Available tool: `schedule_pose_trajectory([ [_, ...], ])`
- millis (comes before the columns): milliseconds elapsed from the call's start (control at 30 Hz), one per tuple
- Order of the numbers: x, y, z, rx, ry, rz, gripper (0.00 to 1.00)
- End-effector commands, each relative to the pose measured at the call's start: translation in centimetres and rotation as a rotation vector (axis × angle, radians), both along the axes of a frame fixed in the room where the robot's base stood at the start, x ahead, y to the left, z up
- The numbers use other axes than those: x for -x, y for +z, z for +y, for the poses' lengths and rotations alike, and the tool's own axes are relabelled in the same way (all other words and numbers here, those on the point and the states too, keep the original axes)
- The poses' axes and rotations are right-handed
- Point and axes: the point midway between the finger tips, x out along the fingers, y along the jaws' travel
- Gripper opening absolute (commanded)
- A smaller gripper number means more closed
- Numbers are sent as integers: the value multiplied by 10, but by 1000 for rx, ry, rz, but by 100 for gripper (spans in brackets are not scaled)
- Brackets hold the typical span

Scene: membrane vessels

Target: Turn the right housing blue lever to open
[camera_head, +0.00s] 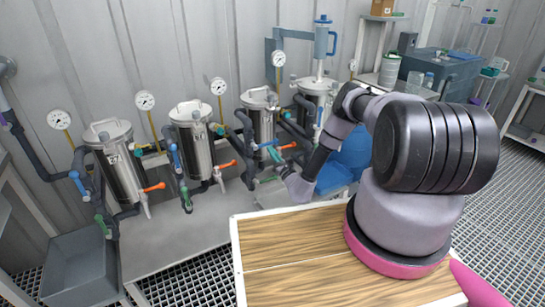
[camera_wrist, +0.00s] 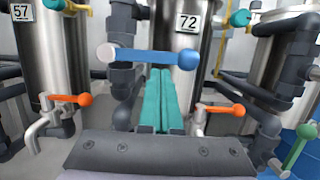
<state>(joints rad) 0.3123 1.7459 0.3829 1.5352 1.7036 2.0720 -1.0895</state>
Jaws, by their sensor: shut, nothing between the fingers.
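A blue lever (camera_wrist: 150,56) lies nearly level across the front of a dark pipe in the wrist view, left of the steel vessel marked 72 (camera_wrist: 191,75). My gripper (camera_wrist: 161,70) has its two teal fingers pressed together, with nothing between them. The fingertips are just under the middle of the lever in the picture; I cannot tell whether they touch it. In the head view, a blue lever (camera_head: 268,143) shows by the third vessel (camera_head: 260,118), near the end of my arm. Which lever belongs to the right housing is not labelled.
An orange lever (camera_wrist: 220,108) stands to the right of my fingers and another orange lever (camera_wrist: 70,99) to the left. A green lever (camera_wrist: 298,146) is at the far right. Dark pipes and the vessel marked 57 (camera_wrist: 50,55) crowd both sides.

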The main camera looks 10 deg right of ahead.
Motion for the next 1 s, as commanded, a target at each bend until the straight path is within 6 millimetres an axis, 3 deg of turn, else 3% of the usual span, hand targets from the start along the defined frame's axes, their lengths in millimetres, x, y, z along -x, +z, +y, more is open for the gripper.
schedule_pose_trajectory([
  [1000,-1,8,-3,114,0,-37,0],
])
